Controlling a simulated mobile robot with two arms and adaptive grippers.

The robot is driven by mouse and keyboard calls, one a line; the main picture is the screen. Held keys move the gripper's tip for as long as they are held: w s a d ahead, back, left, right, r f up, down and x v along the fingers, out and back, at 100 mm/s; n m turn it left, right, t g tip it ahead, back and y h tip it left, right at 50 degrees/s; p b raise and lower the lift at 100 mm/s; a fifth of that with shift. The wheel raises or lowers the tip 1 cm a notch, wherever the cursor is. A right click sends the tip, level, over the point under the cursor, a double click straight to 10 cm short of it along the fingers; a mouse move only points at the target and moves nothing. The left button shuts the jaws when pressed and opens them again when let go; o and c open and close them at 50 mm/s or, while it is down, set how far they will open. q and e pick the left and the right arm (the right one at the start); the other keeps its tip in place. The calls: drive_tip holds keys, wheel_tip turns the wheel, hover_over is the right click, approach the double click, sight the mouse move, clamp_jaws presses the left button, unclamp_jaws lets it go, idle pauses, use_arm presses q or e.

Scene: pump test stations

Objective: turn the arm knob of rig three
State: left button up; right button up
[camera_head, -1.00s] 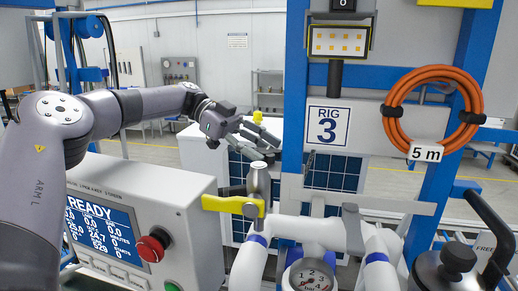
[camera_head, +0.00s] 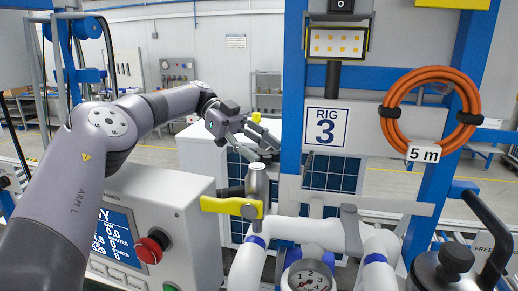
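The RIG 3 sign (camera_head: 326,126) hangs on the blue frame in the middle. No knob here carries a readable arm label, so I cannot tell which one is the arm knob. A red round knob (camera_head: 149,250) sits on the grey control console (camera_head: 190,205) at lower left. A black round knob (camera_head: 457,257) tops the metal part at lower right. My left gripper (camera_head: 273,149) is open and empty, in the air above the yellow-handled valve, with its fingers pointing right and down. It touches nothing that I can make out. My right gripper is out of view.
The yellow valve lever (camera_head: 232,207) and white pipes (camera_head: 308,231) with a gauge (camera_head: 308,277) stand at the centre front. A coiled orange hose (camera_head: 473,95) hangs at right. My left arm covers part of the console screen (camera_head: 117,236).

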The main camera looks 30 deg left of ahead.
use_arm(q)
drive_tip(key=o, duration=0.4)
drive_tip(key=shift+o, duration=0.2)
drive_tip(key=shift+n+t, duration=0.4)
